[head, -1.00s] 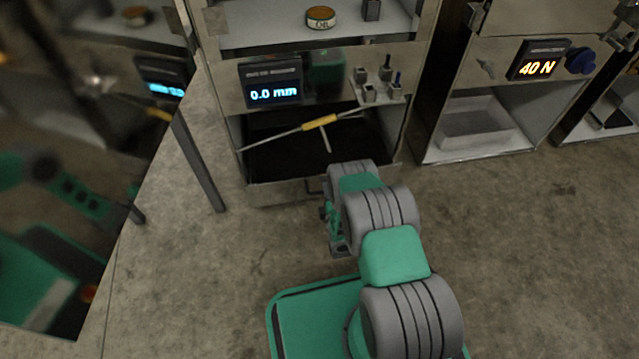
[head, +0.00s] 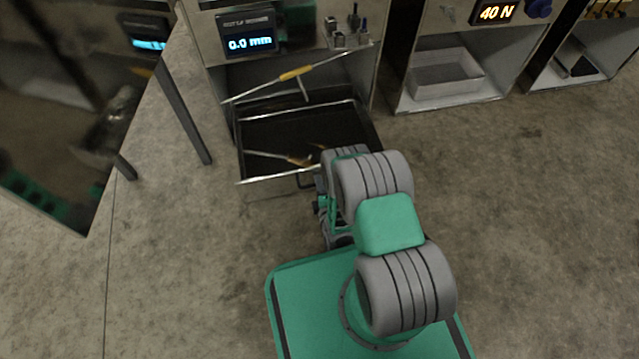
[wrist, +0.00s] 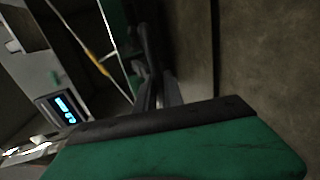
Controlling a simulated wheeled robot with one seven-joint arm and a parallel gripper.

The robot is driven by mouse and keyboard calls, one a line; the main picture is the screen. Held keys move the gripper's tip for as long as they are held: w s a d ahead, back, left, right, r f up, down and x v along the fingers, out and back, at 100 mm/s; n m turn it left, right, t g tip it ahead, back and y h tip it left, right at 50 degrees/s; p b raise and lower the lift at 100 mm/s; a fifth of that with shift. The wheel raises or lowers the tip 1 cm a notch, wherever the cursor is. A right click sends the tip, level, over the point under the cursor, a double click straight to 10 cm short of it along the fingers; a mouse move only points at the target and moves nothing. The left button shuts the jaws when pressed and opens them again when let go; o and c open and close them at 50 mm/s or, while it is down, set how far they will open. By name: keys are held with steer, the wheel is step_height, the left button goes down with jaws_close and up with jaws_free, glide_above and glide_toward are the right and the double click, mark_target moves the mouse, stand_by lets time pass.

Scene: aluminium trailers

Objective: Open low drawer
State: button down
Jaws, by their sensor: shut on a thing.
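The low drawer (head: 262,180) of the middle aluminium unit is pulled out, and its dark inside shows from above. A tool with a yellow-orange handle (head: 298,160) lies inside it. The drawer's handle (head: 306,182) is on its front, partly hidden by my arm. My gripper (head: 322,205) is low at the drawer front, shut on the handle; my arm covers most of it. In the wrist view the finger area (wrist: 160,95) is dark, and the contact itself is hard to see.
A long rod with a yellow grip (head: 297,73) lies slanted above the drawer. A "0.0 mm" display (head: 250,42) is above. A grey bin (head: 445,78) sits in the unit to the right. A table leg (head: 183,115) stands left. Floor on the right is clear.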

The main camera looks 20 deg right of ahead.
steer(key=c, duration=1.5)
jaws_free()
steer(key=shift+o, duration=0.2)
